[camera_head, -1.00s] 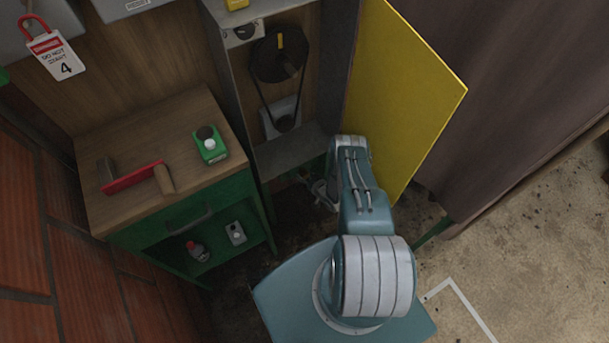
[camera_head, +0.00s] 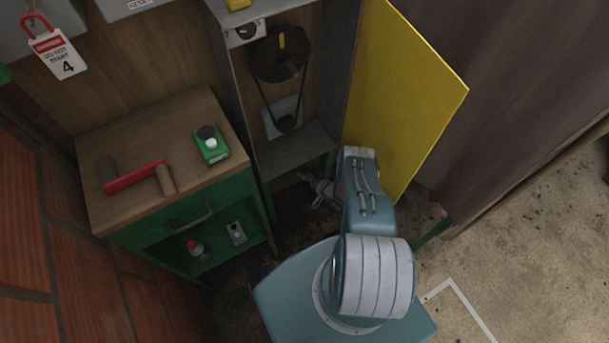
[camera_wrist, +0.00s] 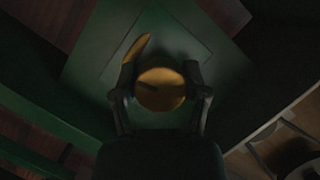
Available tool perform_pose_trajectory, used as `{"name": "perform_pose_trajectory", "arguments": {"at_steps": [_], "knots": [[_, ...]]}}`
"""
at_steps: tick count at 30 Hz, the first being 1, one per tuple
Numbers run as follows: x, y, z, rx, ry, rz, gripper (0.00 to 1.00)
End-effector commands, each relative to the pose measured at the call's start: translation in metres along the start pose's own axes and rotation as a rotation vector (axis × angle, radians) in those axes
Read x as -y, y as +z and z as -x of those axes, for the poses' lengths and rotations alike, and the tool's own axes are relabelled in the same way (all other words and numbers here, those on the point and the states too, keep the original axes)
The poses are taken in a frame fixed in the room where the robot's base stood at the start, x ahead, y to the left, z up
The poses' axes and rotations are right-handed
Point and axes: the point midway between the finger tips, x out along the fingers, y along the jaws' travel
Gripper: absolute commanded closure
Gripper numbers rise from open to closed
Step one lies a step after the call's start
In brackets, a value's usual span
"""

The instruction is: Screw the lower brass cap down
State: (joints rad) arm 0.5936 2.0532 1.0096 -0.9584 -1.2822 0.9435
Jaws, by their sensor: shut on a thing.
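The lower brass cap (camera_wrist: 161,89) shows in the dark wrist view as a round brass disc with a dark mark across it. My gripper (camera_wrist: 160,92) has one finger on each side of the cap and is shut on it. A dark green panel (camera_wrist: 108,62) lies behind the cap, and a curved brass piece (camera_wrist: 137,47) shows just beyond it. In the head view my gripper (camera_head: 318,188) is low, under the cabinet, partly hidden by my arm. The cap cannot be made out there.
An open yellow door (camera_head: 405,95) stands right of the grey cabinet with a belt and pulley (camera_head: 280,57). A green workbench (camera_head: 165,150) to the left carries a red-bladed tool (camera_head: 133,178) and a green box (camera_head: 210,145). Open floor lies at the right.

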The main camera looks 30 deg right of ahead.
Motion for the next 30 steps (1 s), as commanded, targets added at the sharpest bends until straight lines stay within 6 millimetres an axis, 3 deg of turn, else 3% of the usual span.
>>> {"name": "perform_pose_trajectory", "arguments": {"at_steps": [10,11,12,13,30], "knots": [[-0.0017,-0.0063,-0.0009,-0.011,0.004,0.003,0.89],[-0.0017,-0.0064,-0.0009,-0.011,0.004,0.003,0.28],[-0.0017,-0.0060,-0.0008,-0.011,0.004,0.003,0.10],[-0.0016,-0.0055,-0.0007,-0.010,0.004,0.002,0.07],[0.0001,-0.0013,-0.0001,-0.001,0.026,0.061,0.07]]}}
